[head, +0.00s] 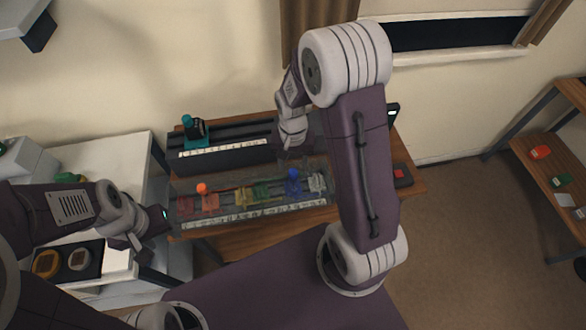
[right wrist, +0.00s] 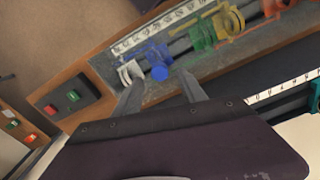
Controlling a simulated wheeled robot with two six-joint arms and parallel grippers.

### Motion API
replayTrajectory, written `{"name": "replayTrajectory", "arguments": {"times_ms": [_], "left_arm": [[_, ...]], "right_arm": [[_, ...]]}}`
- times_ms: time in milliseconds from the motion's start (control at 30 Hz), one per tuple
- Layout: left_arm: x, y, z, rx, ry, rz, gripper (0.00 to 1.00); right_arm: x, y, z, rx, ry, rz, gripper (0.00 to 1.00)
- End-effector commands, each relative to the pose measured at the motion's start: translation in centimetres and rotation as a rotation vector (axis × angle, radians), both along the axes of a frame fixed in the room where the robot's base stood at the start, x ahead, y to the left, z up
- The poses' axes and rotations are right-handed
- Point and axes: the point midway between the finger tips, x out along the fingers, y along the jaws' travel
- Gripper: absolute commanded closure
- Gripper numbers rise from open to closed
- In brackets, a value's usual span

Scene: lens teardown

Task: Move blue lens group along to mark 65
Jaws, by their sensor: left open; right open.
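The blue lens group (head: 293,184) stands on the front rail near its right end, left of a pale lens piece (head: 317,182). In the right wrist view the blue lens group (right wrist: 154,62) lies just beyond the fingertips. My right gripper (head: 297,152) is open and empty above and behind it; its two fingers (right wrist: 160,88) show apart in the wrist view. My left gripper (head: 155,222) is at the rail's left end, away from the blue group. The scale (head: 255,217) runs along the rail's front; its numbers are too small to read, so mark 65 cannot be picked out.
A second rail with a scale (head: 225,148) and a teal-topped piece (head: 191,128) lies behind. A button box (head: 402,176) is at right.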

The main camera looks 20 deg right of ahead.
Motion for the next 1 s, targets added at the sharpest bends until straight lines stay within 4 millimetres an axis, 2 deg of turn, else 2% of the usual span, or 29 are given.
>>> {"name": "replayTrajectory", "arguments": {"times_ms": [100, 267, 800, 867, 933, 1000], "left_arm": [[0.0, 0.0, 0.1, 0.0, 0.0, 0.0, 0.51], [0.0, 0.0, 0.1, 0.0, 0.0, 0.0, 0.51], [0.0, 0.0, 0.1, 0.0, 0.0, 0.0, 0.51], [0.0, 0.0, 0.1, 0.0, 0.0, 0.0, 0.51], [0.0, 0.0, 0.1, 0.0, 0.0, 0.0, 0.51], [0.0, 0.0, 0.1, 0.0, 0.0, 0.0, 0.51]], "right_arm": [[0.1, 0.0, 2.7, 0.0, -0.004, 0.0, 0.51], [0.1, 0.0, 4.8, 0.0, -0.002, 0.0, 0.51], [0.0, 0.0, 5.1, 0.0, 0.001, 0.0, 0.51], [0.3, 0.3, 5.8, -0.001, -0.019, 0.008, 0.51], [-0.9, 0.9, 7.1, 0.0, -0.043, 0.027, 0.51], [-4.1, 1.7, 7.3, 0.004, -0.059, 0.099, 0.51]]}}
